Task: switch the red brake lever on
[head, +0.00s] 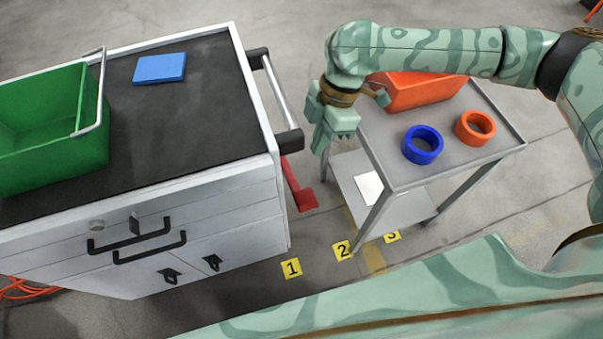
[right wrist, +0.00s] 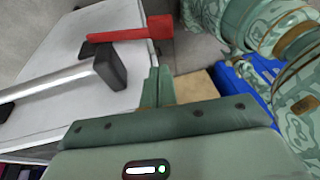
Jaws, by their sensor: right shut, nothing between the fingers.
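The red brake lever (head: 298,190) sticks out from the right side of the white cabinet (head: 200,205), below its push handle, and slopes down to a wide flat end. In the right wrist view the red lever (right wrist: 125,34) lies across the top, beyond the black handle bracket. My right gripper (head: 327,145) is shut and empty, above and to the right of the lever in the head view. In the right wrist view its fingertips (right wrist: 158,72) point toward the lever's wide end, with a visible gap between them. My left gripper is not in view.
The push handle (head: 272,95) stands out beside the lever. A grey trolley (head: 415,178) with an orange bin (head: 420,92), a blue ring (head: 423,155) and an orange ring (head: 487,128) stands at right. On the cabinet are a green crate (head: 95,125) and blue box (head: 160,69).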

